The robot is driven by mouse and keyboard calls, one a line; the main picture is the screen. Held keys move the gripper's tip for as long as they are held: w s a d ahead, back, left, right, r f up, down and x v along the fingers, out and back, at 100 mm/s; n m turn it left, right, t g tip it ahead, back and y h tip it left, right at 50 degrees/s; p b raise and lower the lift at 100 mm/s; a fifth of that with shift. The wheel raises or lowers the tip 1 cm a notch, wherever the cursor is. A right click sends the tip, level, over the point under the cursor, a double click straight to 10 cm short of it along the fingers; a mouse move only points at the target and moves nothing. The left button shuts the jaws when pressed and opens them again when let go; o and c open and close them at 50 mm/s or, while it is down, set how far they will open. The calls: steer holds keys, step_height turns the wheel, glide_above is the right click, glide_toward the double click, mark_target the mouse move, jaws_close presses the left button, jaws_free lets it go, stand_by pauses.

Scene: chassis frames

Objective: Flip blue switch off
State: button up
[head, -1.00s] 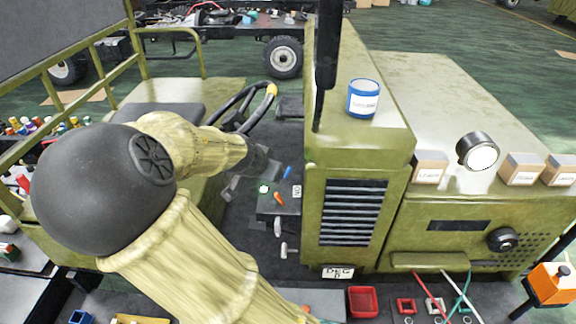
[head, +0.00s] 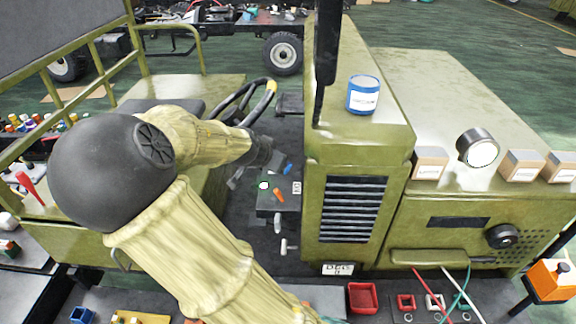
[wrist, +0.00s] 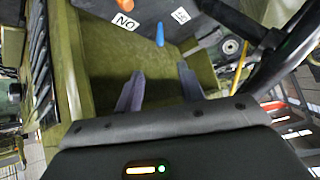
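The blue switch (head: 287,169) is a small lever on the dark control panel beside the steering wheel. It also shows at the top of the wrist view (wrist: 160,36), standing up from the panel. My gripper (head: 257,173) is just left of it in the head view. In the wrist view my two grey fingers (wrist: 160,88) are spread apart with nothing between them, and the blue switch is beyond their tips, roughly in line with the gap. I see no contact with it.
Labels (wrist: 124,21) lie beside the switches. The steering wheel (head: 262,103) is behind my wrist, and the green grille housing (head: 355,250) stands to the right.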

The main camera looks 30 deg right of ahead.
mark_target(289, 165)
steer(key=p+x, duration=0.1)
steer(key=x, duration=1.3)
steer(key=shift+p, duration=0.4)
steer(key=shift+c, duration=0.5)
jaws_close()
